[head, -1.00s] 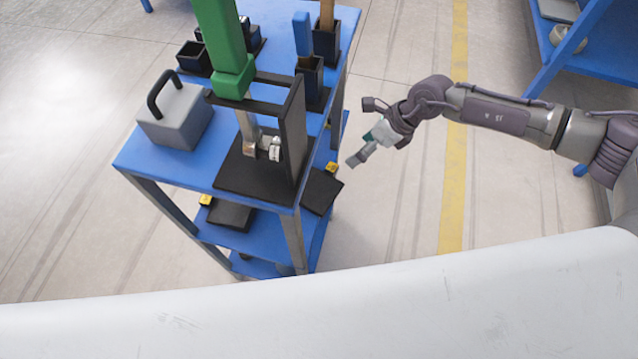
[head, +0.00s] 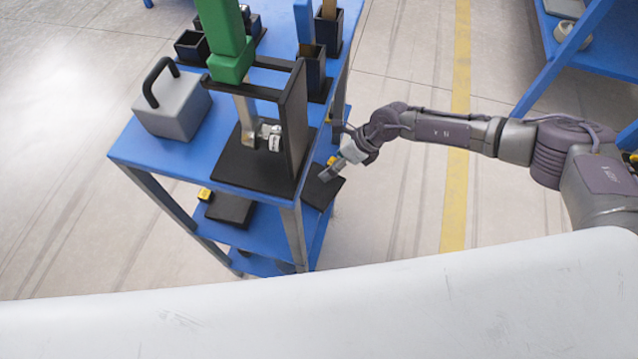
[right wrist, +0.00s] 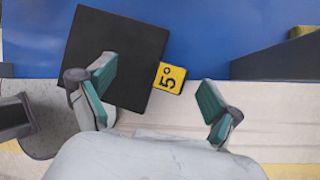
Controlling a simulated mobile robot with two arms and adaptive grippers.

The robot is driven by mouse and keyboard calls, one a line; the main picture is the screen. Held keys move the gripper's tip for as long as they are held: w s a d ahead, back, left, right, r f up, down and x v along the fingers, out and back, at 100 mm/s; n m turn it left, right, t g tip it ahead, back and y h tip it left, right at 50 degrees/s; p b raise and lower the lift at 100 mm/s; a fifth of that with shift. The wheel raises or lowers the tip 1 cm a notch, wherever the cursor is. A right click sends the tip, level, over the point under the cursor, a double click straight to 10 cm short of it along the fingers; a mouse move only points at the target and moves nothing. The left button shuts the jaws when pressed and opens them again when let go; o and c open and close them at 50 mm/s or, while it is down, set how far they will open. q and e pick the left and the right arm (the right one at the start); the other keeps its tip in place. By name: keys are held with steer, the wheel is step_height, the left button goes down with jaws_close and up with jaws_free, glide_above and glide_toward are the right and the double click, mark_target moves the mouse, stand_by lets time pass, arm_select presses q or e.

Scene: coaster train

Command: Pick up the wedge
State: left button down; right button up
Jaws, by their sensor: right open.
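A black wedge (head: 324,190), a flat square block, lies on the middle shelf of the blue cart at its right side. In the right wrist view the wedge (right wrist: 125,45) shows its yellow tag (right wrist: 168,78) marked 5°. My right gripper (head: 327,172) is open and empty, close to this wedge. In the right wrist view its fingers (right wrist: 157,82) are spread apart, with the tag between them in the picture; contact cannot be told. A second black wedge (head: 230,208) with a yellow tag lies on the same shelf, farther left. My left gripper is out of view.
The blue cart's top (head: 150,148) holds a grey block with a black handle (head: 172,105), a black stand (head: 293,125) with a green-handled tool (head: 228,50), and several black holders. A cart leg (head: 293,235) stands between the wedges.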

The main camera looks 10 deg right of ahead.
jaws_close()
stand_by(0.4)
steer(key=shift+s, duration=0.1)
